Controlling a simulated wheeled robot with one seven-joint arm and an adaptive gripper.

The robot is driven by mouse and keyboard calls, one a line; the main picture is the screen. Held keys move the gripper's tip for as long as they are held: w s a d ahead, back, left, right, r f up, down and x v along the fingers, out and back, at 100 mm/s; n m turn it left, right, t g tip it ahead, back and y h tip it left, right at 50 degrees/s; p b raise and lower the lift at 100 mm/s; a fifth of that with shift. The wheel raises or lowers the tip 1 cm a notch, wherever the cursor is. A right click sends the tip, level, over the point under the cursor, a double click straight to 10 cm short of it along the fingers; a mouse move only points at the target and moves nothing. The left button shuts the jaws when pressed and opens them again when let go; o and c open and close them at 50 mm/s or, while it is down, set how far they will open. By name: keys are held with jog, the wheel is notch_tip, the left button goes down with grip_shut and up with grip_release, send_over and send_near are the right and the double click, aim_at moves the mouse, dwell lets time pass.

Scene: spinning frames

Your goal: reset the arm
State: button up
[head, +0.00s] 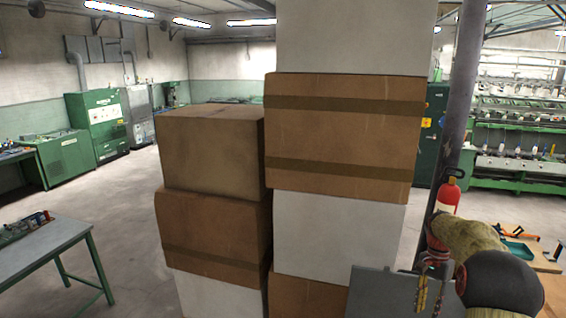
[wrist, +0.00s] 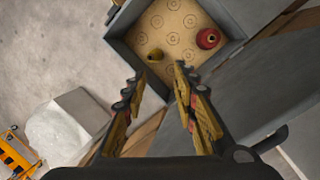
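My gripper (head: 429,298) hangs fingers-down at the lower right of the head view, at the end of my bent arm. In the wrist view, my gripper (wrist: 160,76) has its two yellow-and-black fingers apart with nothing between them. Beyond the fingertips is a grey open-topped box (wrist: 125,47) with a tan, ring-patterned floor.
Tall stacks of brown boxes (head: 345,130) and white boxes (head: 338,235) stand left of my arm. A grey pillar (head: 462,100) and a red fire extinguisher (head: 447,196) are close behind it. A grey bench (head: 40,252) is at left. Open floor (head: 115,205) lies between bench and boxes.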

jog(key=s+a+f+n+t+b, duration=0.2)
jog(key=s+a+f+n+b, duration=0.1)
jog(key=s+a+b, duration=0.5)
jog(key=s+a+f+n+t+b, duration=0.3)
jog(key=s+a+b, duration=0.6)
jog(key=s, duration=0.5)
jog(key=s+a+f+n+t+b, duration=0.3)
jog(key=s+a+f+n+b, duration=0.2)
jog(key=s+a+b, duration=0.4)
jog(key=s+b, duration=0.2)
jog(key=s, duration=0.1)
jog(key=shift+f+n+h+b, duration=0.25)
jog(key=shift+n+h+b, duration=0.05)
jog(key=shift+n+h, duration=0.1)
jog(key=shift+d, duration=0.1)
